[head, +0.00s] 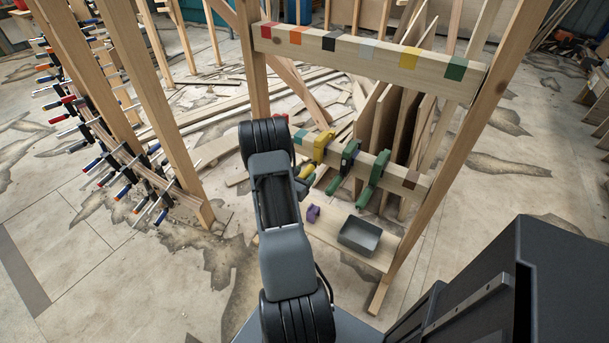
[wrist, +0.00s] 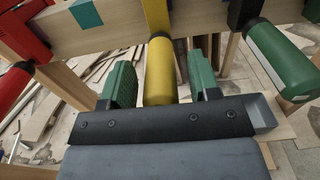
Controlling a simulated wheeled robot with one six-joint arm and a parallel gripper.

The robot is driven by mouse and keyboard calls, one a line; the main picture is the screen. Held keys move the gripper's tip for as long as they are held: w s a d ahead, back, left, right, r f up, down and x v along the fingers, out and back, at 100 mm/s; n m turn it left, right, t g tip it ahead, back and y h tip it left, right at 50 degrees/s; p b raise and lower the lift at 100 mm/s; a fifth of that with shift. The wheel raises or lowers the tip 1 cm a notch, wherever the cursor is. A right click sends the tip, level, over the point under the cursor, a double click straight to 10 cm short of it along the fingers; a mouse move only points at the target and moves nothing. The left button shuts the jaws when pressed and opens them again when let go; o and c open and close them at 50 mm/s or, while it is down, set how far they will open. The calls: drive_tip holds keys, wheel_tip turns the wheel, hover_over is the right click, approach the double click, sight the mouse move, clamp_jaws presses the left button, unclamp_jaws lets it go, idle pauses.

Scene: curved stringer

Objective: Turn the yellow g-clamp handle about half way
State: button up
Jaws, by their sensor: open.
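The yellow g-clamp (head: 321,145) is fixed on the lower wooden rail, with its yellow handle (head: 306,172) pointing down toward my arm. In the wrist view the yellow handle (wrist: 159,75) stands between the two green-padded fingers of my gripper (wrist: 160,85). The fingers are open, with a gap visible on each side of the handle. The handle's lower end is hidden behind the gripper body. In the head view my gripper (head: 304,178) is mostly hidden by my arm.
Green clamps (head: 346,163) hang right of the yellow one; a green handle (wrist: 278,55) is close on the right. A red handle (wrist: 14,84) is on the left. Below are a shelf (head: 325,232), a grey tray (head: 360,236) and a purple object (head: 313,213).

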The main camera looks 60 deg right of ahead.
drive_tip(key=shift+d, duration=0.1)
drive_tip(key=c, duration=0.9)
